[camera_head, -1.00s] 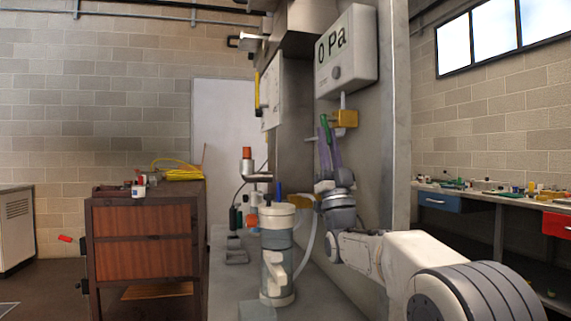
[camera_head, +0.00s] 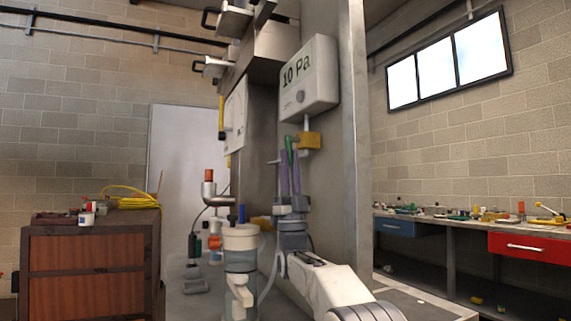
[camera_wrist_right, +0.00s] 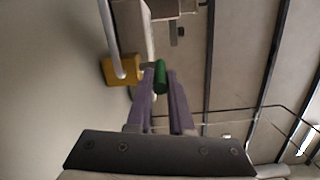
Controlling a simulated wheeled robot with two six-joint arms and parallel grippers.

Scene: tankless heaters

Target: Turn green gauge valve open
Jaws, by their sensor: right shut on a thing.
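The green valve handle (camera_head: 288,143) sits beside a yellow valve block (camera_head: 309,140), below a white gauge box (camera_head: 310,78) that reads 10 Pa. My right gripper (camera_head: 289,156) reaches up from below with its purple fingers on either side of the green handle and is shut on it. In the right wrist view the green handle (camera_wrist_right: 160,77) stands upright between the fingertips, next to the yellow block (camera_wrist_right: 121,70). The fingers cover part of the handle. My left gripper is not in view.
A grey panel wall (camera_head: 338,190) stands right behind the valve. A white and grey canister (camera_head: 241,262) stands on the bench left of my right arm. A wooden cabinet (camera_head: 90,260) is at left and a workbench (camera_head: 470,233) at right.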

